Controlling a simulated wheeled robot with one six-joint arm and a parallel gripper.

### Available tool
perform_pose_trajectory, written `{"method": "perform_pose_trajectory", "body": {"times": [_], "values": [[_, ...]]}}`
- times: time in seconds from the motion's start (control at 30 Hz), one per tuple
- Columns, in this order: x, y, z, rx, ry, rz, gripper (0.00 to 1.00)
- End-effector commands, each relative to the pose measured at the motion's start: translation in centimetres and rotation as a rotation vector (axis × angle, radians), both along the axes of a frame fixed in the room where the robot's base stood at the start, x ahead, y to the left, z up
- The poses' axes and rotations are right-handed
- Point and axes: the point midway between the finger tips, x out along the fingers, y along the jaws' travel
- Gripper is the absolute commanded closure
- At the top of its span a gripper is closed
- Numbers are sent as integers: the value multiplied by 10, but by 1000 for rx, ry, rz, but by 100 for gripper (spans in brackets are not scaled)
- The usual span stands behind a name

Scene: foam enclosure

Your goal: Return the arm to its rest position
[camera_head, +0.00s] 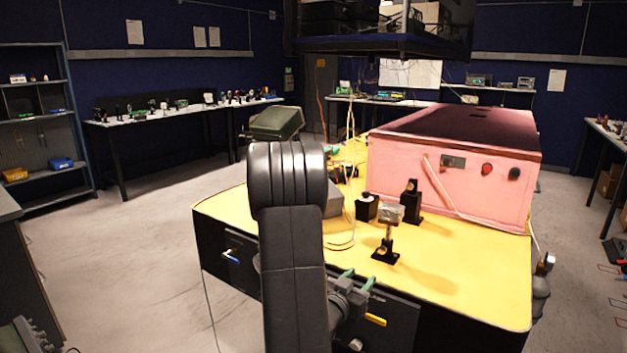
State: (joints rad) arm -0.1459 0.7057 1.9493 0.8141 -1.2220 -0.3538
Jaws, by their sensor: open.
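My arm (295,270) rises black and thick in the middle of the view, bent at a rounded joint near the yellow tabletop's left part. My gripper (358,279) shows just right of the arm's lower link, partly hidden by it. Its two green-tipped fingers stand apart, with nothing seen between them. It is near the front edge of the yellow-topped table (470,290), below the small optics mounts.
A pink foam enclosure (455,185) with a dark lid stands on the table. In front of it are a post mount (386,245) and black blocks (411,200). A dark shelf (380,45) hangs above. Open floor (150,240) lies to the left.

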Motion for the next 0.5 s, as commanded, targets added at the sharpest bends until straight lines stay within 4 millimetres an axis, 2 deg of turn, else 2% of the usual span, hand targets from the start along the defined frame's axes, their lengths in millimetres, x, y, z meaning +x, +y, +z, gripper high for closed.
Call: {"method": "perform_pose_trajectory", "body": {"times": [0.03, 0.5], "values": [[1, 0, -5, 12, -11, -2, 55], [2, -1, -4, 120, -83, -10, 55]]}}
